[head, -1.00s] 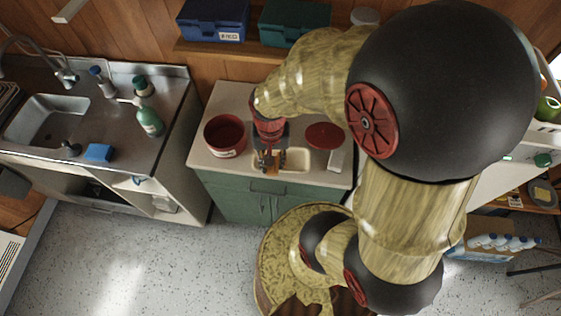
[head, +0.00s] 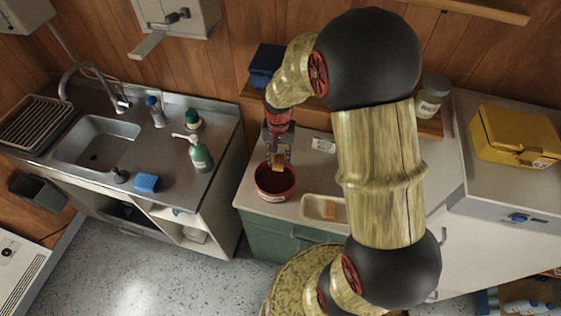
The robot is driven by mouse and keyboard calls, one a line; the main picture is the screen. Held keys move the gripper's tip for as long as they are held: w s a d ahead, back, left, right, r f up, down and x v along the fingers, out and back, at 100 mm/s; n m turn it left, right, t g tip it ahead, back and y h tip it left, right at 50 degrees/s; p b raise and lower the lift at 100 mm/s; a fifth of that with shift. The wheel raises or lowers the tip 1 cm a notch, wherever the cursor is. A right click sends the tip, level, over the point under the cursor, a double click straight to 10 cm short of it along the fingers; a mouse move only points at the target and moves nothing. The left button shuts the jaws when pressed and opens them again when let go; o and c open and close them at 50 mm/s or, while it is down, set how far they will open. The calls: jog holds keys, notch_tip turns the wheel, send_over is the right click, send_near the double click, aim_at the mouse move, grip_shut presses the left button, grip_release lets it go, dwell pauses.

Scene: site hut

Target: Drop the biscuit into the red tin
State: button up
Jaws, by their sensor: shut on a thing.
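The red tin (head: 270,194) stands open on the counter left of my arm, with a pale label on its front. My gripper (head: 278,157) points down over the tin's back part. It is shut on a tan biscuit (head: 278,164), which shows between the fingertips at the tin's mouth. I cannot tell whether the biscuit's lower edge is above or just below the rim. A cream tray (head: 309,210) sits right of the tin and holds another tan piece (head: 329,209).
The sink unit (head: 178,140) stands to the left, with a green soap bottle (head: 200,157) and a blue sponge (head: 146,182). A blue box (head: 266,64) and a glass jar (head: 432,98) are on the shelf behind. A yellow case (head: 515,137) is at the right.

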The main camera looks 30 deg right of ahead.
aim_at(279, 161)
notch_tip(279, 161, down, 6)
jog(key=b, duration=0.3)
jog(key=shift+r+b, duration=0.25)
jog(key=shift+b, duration=0.1)
jog(key=o, duration=0.9)
jog(key=shift+r, duration=0.1)
notch_tip(279, 161, up, 12)
jog(key=shift+f, duration=0.1)
dwell(0.3)
